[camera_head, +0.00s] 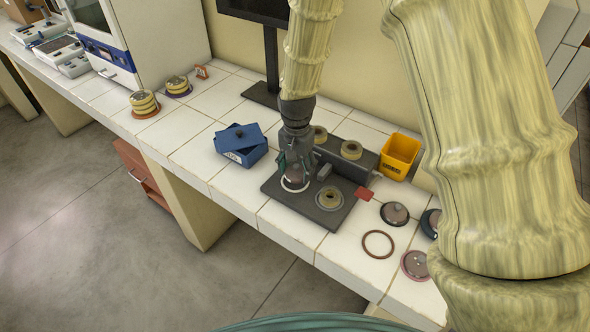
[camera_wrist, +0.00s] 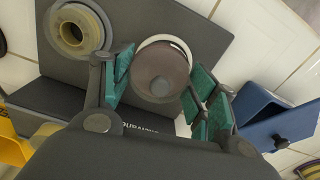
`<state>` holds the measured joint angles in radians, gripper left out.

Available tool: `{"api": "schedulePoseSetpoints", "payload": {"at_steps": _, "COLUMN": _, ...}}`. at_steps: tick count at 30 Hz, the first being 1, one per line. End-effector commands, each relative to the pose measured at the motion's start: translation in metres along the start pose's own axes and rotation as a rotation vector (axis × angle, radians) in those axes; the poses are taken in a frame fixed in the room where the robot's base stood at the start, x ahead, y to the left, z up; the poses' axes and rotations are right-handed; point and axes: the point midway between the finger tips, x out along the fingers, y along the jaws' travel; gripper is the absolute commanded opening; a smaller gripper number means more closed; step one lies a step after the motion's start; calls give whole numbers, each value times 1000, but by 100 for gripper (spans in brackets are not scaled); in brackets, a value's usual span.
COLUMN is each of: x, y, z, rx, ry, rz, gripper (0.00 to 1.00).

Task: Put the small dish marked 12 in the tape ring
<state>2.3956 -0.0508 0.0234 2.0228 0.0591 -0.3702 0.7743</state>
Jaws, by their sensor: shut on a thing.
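My gripper (camera_head: 295,172) is over the dark plate (camera_head: 276,189) and shut on a small brownish-pink round dish. The dish (camera_wrist: 162,72) shows between the green finger pads in the wrist view; no number on it can be read. A white ring (camera_wrist: 181,43) lies on the plate just behind and under the dish, partly hidden by it. The white ring (camera_head: 295,189) also shows below the gripper in the head view. I cannot tell whether the dish touches the plate. A tan tape-like roll (camera_head: 329,198) lies on the same plate, right of the gripper.
A dark block (camera_head: 347,156) with two tan rolls stands behind the plate. A blue box (camera_head: 241,145) is left, a yellow bin (camera_head: 400,156) right. A brown ring (camera_head: 377,244) and lidded dishes (camera_head: 394,213) lie at right. Stacked dishes (camera_head: 144,102) stand far left.

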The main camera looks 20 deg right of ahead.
Motion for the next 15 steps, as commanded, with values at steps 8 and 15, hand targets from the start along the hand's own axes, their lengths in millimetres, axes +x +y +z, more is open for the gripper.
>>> {"api": "schedulePoseSetpoints", "payload": {"at_steps": 8, "x": 6, "y": -9, "z": -9, "rx": 0, "ry": -3, "rz": 2, "gripper": 34}}
{"api": "schedulePoseSetpoints", "payload": {"at_steps": 15, "x": 27, "y": -8, "z": -8, "rx": 0, "ry": -3, "rz": 3, "gripper": 34}}
